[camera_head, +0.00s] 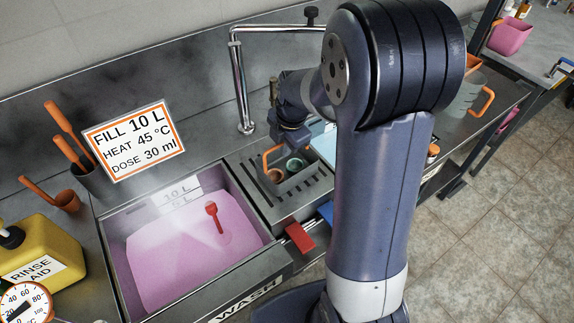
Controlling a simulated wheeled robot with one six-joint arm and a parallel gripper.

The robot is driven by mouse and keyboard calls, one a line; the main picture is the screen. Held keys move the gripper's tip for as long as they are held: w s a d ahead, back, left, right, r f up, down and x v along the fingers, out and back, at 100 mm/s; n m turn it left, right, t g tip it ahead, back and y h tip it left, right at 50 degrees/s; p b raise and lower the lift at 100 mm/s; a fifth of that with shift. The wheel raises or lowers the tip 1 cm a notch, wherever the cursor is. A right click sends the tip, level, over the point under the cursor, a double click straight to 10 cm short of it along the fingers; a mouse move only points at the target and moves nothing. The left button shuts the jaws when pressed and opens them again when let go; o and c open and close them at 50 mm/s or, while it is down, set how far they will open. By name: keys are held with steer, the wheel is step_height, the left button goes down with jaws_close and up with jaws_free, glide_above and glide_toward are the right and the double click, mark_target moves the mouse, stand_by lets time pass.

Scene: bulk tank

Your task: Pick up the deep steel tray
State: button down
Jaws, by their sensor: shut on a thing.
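My gripper (293,138) is partly in view beyond my upper arm, low over the back of the slotted grey draining area. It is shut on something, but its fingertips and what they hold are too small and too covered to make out. A pale blue flat surface (323,141) shows just right of the gripper, partly behind my arm.
A wash basin (119,262) holds pink liquid with a red utensil (214,218). A tall tap (241,90) rises behind. A yellow jug (35,255) stands left. Open floor lies right.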

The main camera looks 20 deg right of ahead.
stand_by(0.3)
step_height(320, 180, up, 10)
steer(key=shift+r+b, duration=0.1)
steer(key=shift+b, duration=0.3)
stand_by(0.6)
